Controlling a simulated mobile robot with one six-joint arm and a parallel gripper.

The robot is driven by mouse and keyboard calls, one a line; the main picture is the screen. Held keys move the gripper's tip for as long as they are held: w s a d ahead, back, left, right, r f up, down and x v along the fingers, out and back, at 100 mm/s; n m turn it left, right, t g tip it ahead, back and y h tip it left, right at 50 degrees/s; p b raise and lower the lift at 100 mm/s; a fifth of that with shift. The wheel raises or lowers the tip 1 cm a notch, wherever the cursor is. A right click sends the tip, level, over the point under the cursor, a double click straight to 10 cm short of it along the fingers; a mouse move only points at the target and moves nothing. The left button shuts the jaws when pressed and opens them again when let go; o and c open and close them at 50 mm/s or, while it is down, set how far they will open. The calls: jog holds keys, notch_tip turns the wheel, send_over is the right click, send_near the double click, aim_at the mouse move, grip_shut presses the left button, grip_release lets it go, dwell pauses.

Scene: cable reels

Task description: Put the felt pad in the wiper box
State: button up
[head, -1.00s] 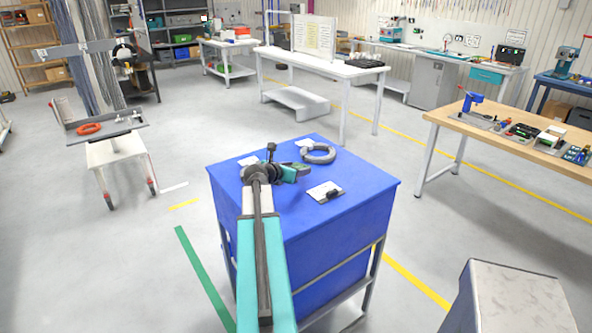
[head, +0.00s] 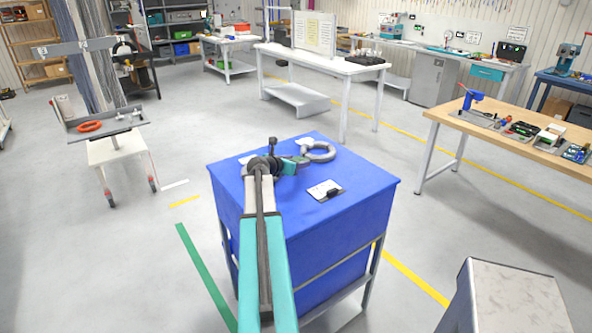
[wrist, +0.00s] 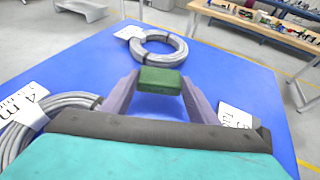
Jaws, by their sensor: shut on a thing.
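My gripper (wrist: 160,84) is shut on a small green block, which I take to be the felt pad (wrist: 160,80). The pad sits between the two fingertips, over the blue top (wrist: 225,70) of a cabinet. In the head view my gripper (head: 302,160) is small, close to a grey cable coil, and the pad cannot be made out clearly there. I cannot identify the wiper box in either view.
A grey cable coil (wrist: 160,46) with a white tag lies ahead of the gripper; another coil (wrist: 45,122) lies at left. A white card with a black item (head: 325,190) lies at right. A trolley (head: 112,150) holds an orange ring. A wooden bench (head: 510,140) stands right.

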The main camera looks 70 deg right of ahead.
jog(key=shift+f+p, duration=0.5)
jog(key=shift+f, duration=1.15)
jog(key=shift+f, duration=0.2)
jog(key=o, duration=0.7)
jog(key=shift+r, duration=0.1)
jog(key=shift+r, duration=0.15)
jog(key=shift+b+v, duration=0.3)
jog(key=shift+v, duration=0.55)
jog(key=shift+b+v, duration=1.05)
jog(key=shift+v, duration=4.1)
